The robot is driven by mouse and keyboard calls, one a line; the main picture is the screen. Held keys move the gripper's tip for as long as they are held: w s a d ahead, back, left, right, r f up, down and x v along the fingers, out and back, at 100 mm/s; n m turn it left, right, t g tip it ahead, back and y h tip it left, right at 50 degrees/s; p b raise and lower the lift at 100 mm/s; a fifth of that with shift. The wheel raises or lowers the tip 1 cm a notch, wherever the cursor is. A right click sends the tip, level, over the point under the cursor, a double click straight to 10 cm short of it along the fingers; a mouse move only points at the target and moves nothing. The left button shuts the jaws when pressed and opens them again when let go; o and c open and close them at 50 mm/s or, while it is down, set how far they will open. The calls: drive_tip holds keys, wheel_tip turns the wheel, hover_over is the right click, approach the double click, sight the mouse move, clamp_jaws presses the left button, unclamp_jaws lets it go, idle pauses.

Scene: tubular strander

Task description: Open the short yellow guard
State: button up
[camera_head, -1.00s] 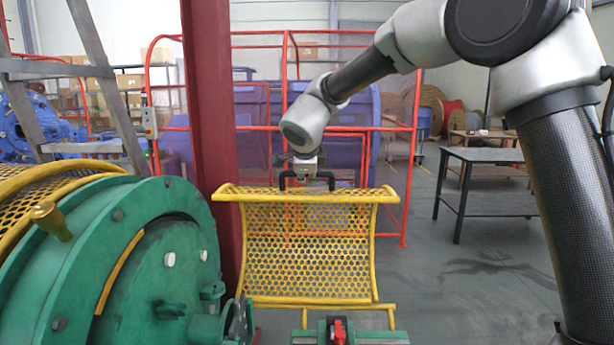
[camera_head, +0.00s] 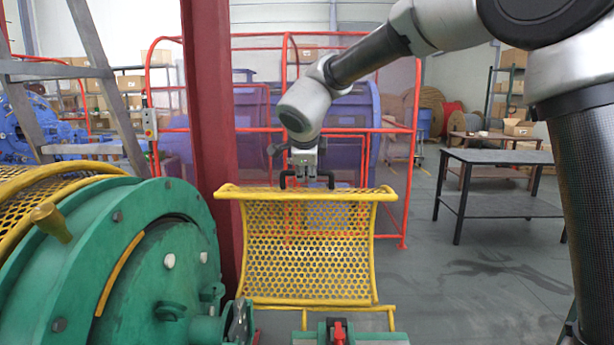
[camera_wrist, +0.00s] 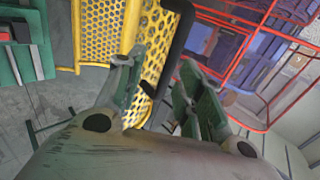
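The short yellow guard (camera_head: 308,250) is a curved yellow mesh panel with a thick top bar, in the middle of the head view. A black handle (camera_head: 331,180) stands at its top bar; its middle is partly hidden by my gripper. In the wrist view the yellow mesh (camera_wrist: 160,40) and the black handle (camera_wrist: 178,50) lie ahead of the fingers. My gripper (camera_head: 306,172) points down over the top bar at the handle. In the wrist view my gripper (camera_wrist: 158,95) has its fingers apart, with the handle's near end between them; contact cannot be told.
A green machine drum (camera_head: 150,270) with another yellow mesh guard (camera_head: 45,183) stands at left, beside a dark red column (camera_head: 212,130). An orange-red rail frame (camera_head: 405,180) stands behind the guard. A dark table (camera_head: 495,158) is at right; floor before it is clear.

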drive_tip(key=v, duration=0.6)
drive_tip(key=shift+s+r, duration=0.25)
